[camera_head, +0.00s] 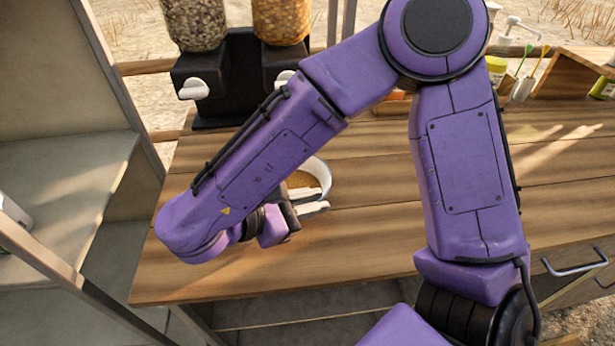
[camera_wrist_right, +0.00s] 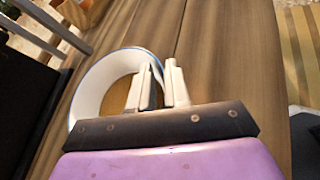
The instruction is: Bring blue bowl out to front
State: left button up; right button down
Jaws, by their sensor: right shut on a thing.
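The bowl (camera_head: 322,172) is white with a thin blue rim and stands on or just over the wooden counter, partly hidden behind my right forearm. It also shows in the right wrist view (camera_wrist_right: 92,88), where its white curved wall and blue edge run up to the fingers. My right gripper (camera_head: 318,207) reaches across the counter with its light fingers at the bowl's near right side. In the right wrist view the fingers (camera_wrist_right: 162,78) are shut on the bowl's rim. I cannot tell whether the bowl is lifted. My left gripper is not in view.
A black dispenser (camera_head: 230,75) with two jars (camera_head: 281,20) stands at the back left. A wooden box (camera_head: 575,72) with bottles and utensils stands at the back right. Grey shelving (camera_head: 65,165) is at left. The counter's front (camera_head: 345,265) is clear.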

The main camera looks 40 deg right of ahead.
jog(key=c, duration=1)
grip_release()
jog(key=v, duration=1)
jog(key=shift+a, duration=0.25)
jog(key=shift+r, duration=0.1)
